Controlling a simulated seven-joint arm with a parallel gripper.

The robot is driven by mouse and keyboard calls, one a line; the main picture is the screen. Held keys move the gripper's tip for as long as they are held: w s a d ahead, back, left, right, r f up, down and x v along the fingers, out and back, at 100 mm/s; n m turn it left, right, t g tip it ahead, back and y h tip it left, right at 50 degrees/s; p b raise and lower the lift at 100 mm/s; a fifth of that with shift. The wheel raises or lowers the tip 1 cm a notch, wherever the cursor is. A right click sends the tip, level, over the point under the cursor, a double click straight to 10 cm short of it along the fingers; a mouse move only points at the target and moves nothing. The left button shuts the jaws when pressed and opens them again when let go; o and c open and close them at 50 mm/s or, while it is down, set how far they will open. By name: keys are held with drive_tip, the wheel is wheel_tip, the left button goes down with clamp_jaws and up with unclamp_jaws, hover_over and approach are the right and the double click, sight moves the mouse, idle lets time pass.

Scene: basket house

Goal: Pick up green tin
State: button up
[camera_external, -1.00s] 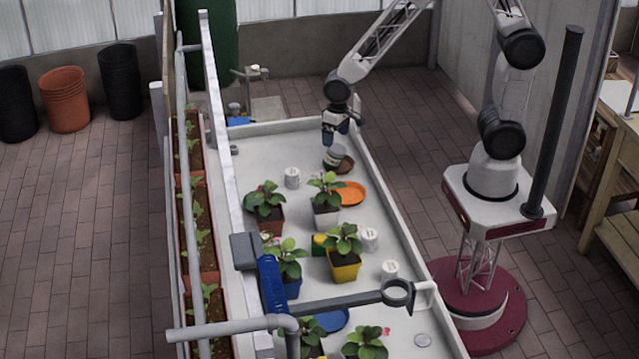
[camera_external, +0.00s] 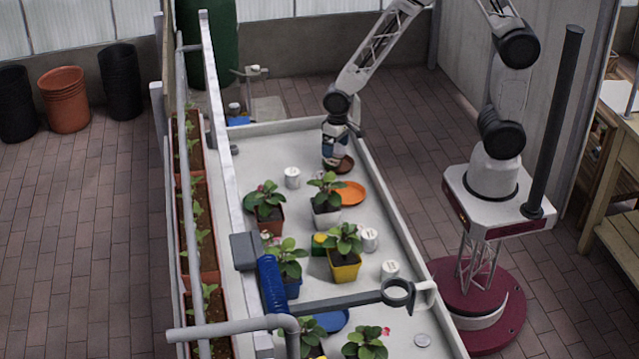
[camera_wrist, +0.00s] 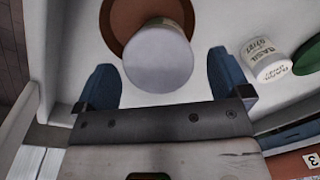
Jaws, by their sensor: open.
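A tin with a pale round top (camera_wrist: 158,58) and a cream side stands upright in the wrist view; little of its side shows, and I cannot make out green on it. It overlaps a brown saucer (camera_wrist: 122,20), and I cannot tell whether it rests on it. My gripper (camera_wrist: 160,68) is open, with one blue finger on each side of the tin and gaps beside it. In the external view my gripper (camera_external: 334,150) is low over the far end of the white bench and hides most of the tin. The brown saucer (camera_external: 345,165) shows beside it.
A white labelled pot (camera_wrist: 266,60) stands right of my right finger; a green round thing (camera_wrist: 308,55) is beyond it. On the bench, an orange saucer (camera_external: 350,194) and several potted plants (camera_external: 326,216) stand nearer the camera. The bench rim (camera_external: 372,176) runs close to my gripper.

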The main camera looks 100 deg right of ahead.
sight(336, 146)
drive_tip(key=shift+a+f, duration=0.15)
drive_tip(key=shift+f, duration=1.55)
drive_tip(key=c, duration=1.1)
drive_tip(key=shift+r, duration=0.15)
drive_tip(key=shift+c, duration=0.2)
drive_tip(key=shift+r, duration=4.9)
